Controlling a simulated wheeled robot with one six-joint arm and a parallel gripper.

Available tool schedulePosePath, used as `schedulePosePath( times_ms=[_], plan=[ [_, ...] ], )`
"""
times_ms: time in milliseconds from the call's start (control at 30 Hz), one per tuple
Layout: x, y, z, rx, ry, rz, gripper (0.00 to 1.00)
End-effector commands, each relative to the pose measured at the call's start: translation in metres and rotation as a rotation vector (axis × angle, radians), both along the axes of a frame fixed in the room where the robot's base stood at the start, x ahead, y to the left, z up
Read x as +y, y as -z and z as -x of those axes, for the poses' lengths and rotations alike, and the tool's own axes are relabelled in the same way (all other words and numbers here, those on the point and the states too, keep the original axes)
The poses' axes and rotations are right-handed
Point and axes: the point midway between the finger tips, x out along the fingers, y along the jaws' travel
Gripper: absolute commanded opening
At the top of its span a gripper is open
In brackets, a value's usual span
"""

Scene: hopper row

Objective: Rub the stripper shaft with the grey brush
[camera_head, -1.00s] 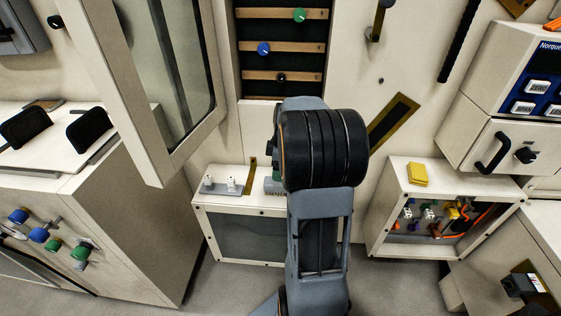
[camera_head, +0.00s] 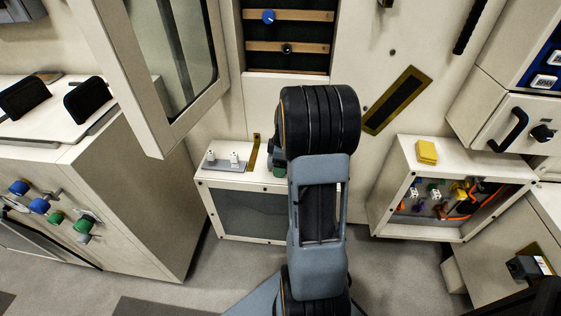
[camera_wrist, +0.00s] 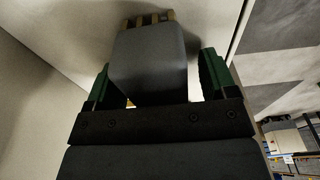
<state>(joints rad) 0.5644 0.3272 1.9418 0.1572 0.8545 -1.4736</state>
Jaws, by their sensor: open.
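In the wrist view, a grey block with tan bristle-like tufts at its far end, which looks like the grey brush (camera_wrist: 150,62), is between the two green fingers of my gripper (camera_wrist: 157,82). The fingers are apart, with a visible gap between the brush and the right finger. In the head view, my arm hides most of the gripper; only a bit of green shows beside the arm over the low white cabinet (camera_head: 210,180). The brush is hidden there. I cannot make out which part is the stripper shaft.
A yellow block (camera_head: 427,152) lies on the open-fronted box (camera_head: 400,165) at right. A grey plate with two white pegs (camera_head: 222,162) sits on the low cabinet. A framed glass door (camera_head: 155,130) juts out at left. Floor (camera_head: 205,270) is clear between cabinets.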

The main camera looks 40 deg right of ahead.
Motion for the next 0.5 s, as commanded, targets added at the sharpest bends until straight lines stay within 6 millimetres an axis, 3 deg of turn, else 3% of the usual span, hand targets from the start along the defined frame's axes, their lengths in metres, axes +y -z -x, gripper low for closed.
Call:
schedulePosePath(
  times_ms=[67, 500],
  plan=[
    [0.0, 0.0, 0.0, 0.0, 0.0, 0.0, 0.77],
    [0.0, -0.0002, 0.0, 0.0, 0.0, 0.0, 0.35]
  ],
)
